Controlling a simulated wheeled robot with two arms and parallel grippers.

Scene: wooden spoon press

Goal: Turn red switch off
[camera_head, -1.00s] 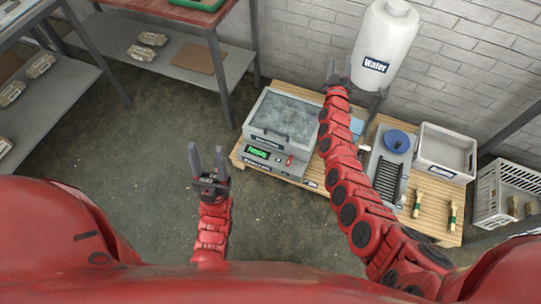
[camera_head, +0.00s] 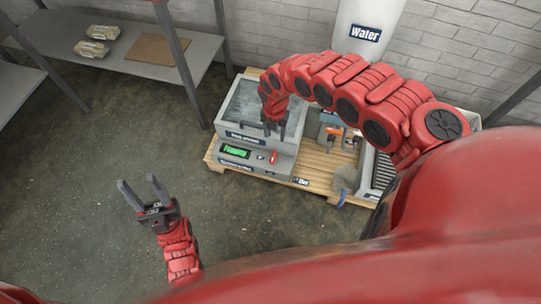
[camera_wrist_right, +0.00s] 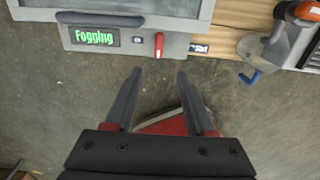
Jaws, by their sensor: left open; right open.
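The red switch (camera_head: 274,157) is on the front panel of a grey machine (camera_head: 284,166), right of a green-lit display (camera_head: 236,151). My right gripper (camera_head: 275,128) hangs over the front of the machine, open and empty. In the right wrist view its fingertips (camera_wrist_right: 159,73) lie below the switch, one on each side of its line, apart from it. My left gripper (camera_head: 137,181) is open and empty over the floor, left of the machine.
The machine stands on a wooden pallet-like top (camera_head: 218,152). An orange-and-grey tool (camera_wrist_right: 298,18) and a blue hook-shaped piece (camera_wrist_right: 250,77) are to its right. A white water tank (camera_head: 370,25) stands behind. A grey shelf (camera_head: 120,55) is at the back left. The floor in front is clear.

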